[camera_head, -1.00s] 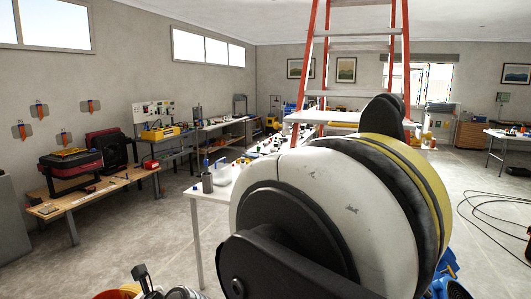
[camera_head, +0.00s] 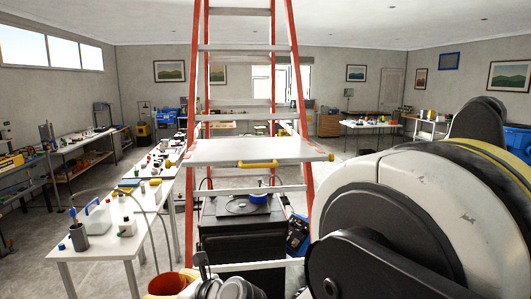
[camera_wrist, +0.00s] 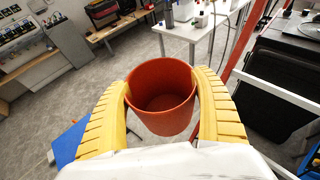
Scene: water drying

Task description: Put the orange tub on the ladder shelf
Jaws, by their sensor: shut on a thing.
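The orange tub (camera_wrist: 161,112) is between the two yellow fingers of my gripper (camera_wrist: 162,85) in the wrist view. The fingers touch its sides, and its open top faces the camera. In the head view the tub (camera_head: 170,283) shows at the bottom edge, partly cut off, with my gripper (camera_head: 200,285) beside it. The ladder has red rails, and its white shelf (camera_head: 225,152) stands ahead, left of the picture's middle. The shelf looks bare, with a yellow handle on its front edge. The tub is lower in the picture than the shelf.
A long white table (camera_head: 150,205) with bottles and small items stands left of the ladder. A black cabinet (camera_head: 235,240) with a blue item on top is below the shelf. My own arm fills the right side of the head view.

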